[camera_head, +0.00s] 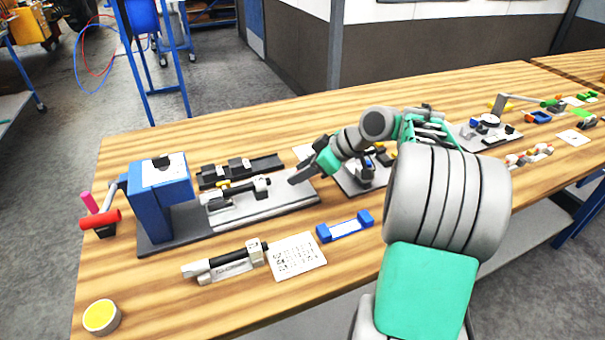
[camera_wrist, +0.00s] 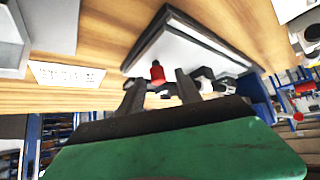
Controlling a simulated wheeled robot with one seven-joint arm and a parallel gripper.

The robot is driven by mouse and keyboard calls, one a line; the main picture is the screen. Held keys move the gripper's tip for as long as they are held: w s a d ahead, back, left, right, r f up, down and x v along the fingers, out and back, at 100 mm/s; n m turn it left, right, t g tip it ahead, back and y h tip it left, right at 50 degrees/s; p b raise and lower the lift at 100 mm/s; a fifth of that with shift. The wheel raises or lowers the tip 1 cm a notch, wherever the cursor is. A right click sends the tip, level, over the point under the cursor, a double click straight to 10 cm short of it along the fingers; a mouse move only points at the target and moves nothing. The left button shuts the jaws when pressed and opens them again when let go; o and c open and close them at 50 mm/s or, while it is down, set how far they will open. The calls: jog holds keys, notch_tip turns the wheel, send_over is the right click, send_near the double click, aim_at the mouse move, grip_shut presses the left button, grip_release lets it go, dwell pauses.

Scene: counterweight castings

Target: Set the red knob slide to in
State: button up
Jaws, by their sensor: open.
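In the wrist view a small red knob (camera_wrist: 157,72) shows in the gap between my two fingers. It stands by a pale plate (camera_wrist: 190,52) with a dark edge, with dark and light parts around it. I cannot tell whether the fingers are around the knob or short of it. My gripper (camera_wrist: 160,88) is open, its fingers apart. In the head view my gripper (camera_head: 298,177) is over the right end of the long grey plate (camera_head: 270,203) of the blue press. I cannot make out the red knob there; the slide's position is unclear.
The blue press (camera_head: 165,185) with a red handle (camera_head: 100,219) stands at the left. A black-handled tool (camera_head: 225,262), a printed card (camera_head: 297,256) and a blue bracket (camera_head: 345,227) lie in front. Another fixture (camera_head: 350,183) is partly behind my arm. The front left wood is mostly clear.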

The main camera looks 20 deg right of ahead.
jog(key=shift+w+a+f, duration=0.3)
jog(key=shift+w+f, duration=0.05)
jog(key=shift+f, duration=0.1)
jog(key=shift+c, duration=0.5)
grip_shut()
jog(key=shift+d, duration=0.1)
dwell(0.5)
